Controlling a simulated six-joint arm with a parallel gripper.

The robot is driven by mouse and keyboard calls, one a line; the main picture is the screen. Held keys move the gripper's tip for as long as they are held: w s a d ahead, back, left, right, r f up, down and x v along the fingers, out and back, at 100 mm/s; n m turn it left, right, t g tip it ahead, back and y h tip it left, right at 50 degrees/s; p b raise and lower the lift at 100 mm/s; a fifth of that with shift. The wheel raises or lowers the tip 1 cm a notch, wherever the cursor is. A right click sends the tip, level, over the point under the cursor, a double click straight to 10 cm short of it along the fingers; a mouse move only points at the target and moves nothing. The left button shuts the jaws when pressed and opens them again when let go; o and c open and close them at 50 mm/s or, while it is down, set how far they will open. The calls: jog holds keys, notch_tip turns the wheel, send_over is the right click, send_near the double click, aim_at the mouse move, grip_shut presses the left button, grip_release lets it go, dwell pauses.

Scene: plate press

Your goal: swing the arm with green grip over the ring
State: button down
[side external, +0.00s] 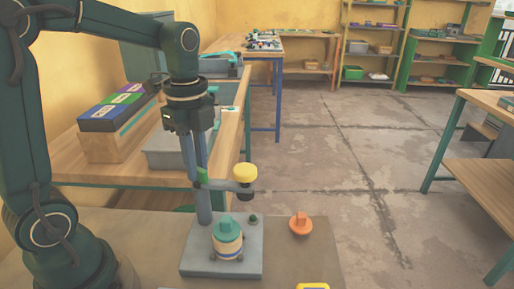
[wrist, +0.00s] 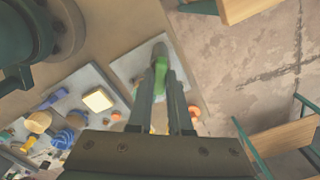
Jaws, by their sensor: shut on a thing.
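The press stands on a grey base plate (side external: 195,262) with an upright grey post (side external: 204,208). Its swing arm (side external: 228,185) reaches right from the post and carries a yellow knob (side external: 244,173) at its end. My gripper (side external: 201,173) is shut on the green grip (side external: 202,180); in the wrist view the green grip (wrist: 161,72) lies between the fingers. A round cream stack with a blue band and green top (side external: 227,228) stands on the plate, below and slightly left of the knob. I cannot tell which part is the ring, nor whether the arm end is exactly above it.
An orange knobbed piece (side external: 300,224) lies right of the plate. A yellow-rimmed item (side external: 313,286) shows at the bottom edge. A small dark green peg (side external: 253,219) stands on the plate. Behind is a bench (side external: 75,172) with boxes and a grey bin (side external: 165,152).

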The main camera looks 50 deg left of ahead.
jog(key=m, duration=0.4)
jog(key=shift+m, duration=2.1)
jog(key=c, duration=0.8)
grip_release()
jog(key=shift+c, duration=0.2)
jog(key=shift+r, duration=0.15)
jog(key=shift+r, duration=2.45)
